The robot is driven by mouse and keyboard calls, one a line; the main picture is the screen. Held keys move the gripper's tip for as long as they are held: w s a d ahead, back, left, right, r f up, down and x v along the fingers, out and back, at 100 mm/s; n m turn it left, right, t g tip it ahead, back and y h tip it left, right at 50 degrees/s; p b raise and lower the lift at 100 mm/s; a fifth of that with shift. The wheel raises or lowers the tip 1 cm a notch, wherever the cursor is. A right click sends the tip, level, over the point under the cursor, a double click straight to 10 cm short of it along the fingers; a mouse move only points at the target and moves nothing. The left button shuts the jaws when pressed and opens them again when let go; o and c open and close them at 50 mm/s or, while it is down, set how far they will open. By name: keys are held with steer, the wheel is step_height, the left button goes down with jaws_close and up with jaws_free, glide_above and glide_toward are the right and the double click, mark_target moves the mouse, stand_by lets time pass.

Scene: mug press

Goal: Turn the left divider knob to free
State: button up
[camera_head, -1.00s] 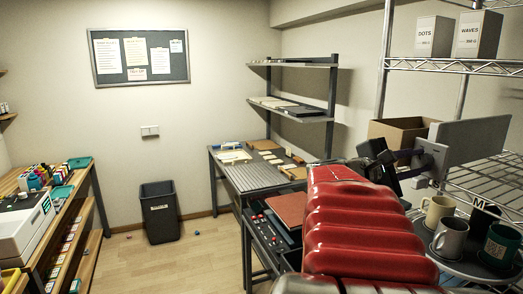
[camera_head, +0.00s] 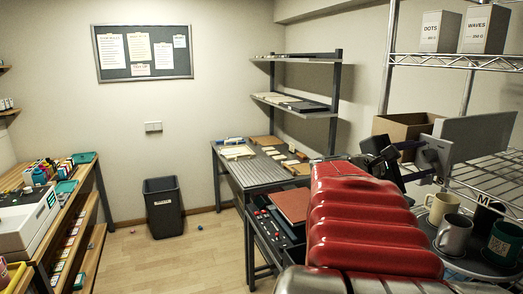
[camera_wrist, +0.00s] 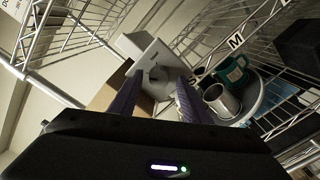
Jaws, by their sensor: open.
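My gripper (camera_head: 412,164) is at the right in the head view, beside a pale grey panel (camera_head: 474,143) with a bracket-like part. In the wrist view, the two purple fingers of my gripper (camera_wrist: 160,80) are apart with nothing held between them. The grey panel (camera_wrist: 141,46) and a rounded fitting on it lie beyond the fingers. I cannot tell how far off they are.
Mugs in cream (camera_head: 441,204), grey (camera_head: 453,236) and teal (camera_head: 502,243) stand on a round tray at right. A cardboard box (camera_head: 398,127) is behind my gripper. A wire rack (camera_head: 455,62) rises at right. A bin (camera_head: 163,208) stands on open floor.

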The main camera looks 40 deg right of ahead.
steer(key=v, duration=1.3)
steer(key=shift+w+a, duration=0.2)
steer(key=shift+a, duration=0.15)
steer(key=shift+f, duration=0.1)
steer(key=w+a+f+m+t+y, duration=0.1)
steer(key=w+a+f+t+y, duration=0.2)
steer(key=f, duration=0.4)
steer(key=w+a+f+m+t+y, duration=0.1)
steer(key=a+f+y, duration=0.1)
steer(key=a+f, duration=0.4)
steer(key=w+a+f+m+t+y, duration=0.1)
steer(key=w+a+f+t+y, duration=0.15)
steer(key=f, duration=0.55)
steer(key=w+a+f+t+y, duration=0.2)
steer(key=a+t+y, duration=0.1)
steer(key=a, duration=1.2)
steer(key=w+a+f+t+y, duration=0.2)
steer(key=a+y, duration=0.4)
steer(key=a, duration=0.9)
steer(key=shift+w+n+t, duration=0.4)
steer(key=shift+w+t, duration=0.15)
steer(key=shift+w, duration=0.15)
steer(key=shift+d+f, duration=0.1)
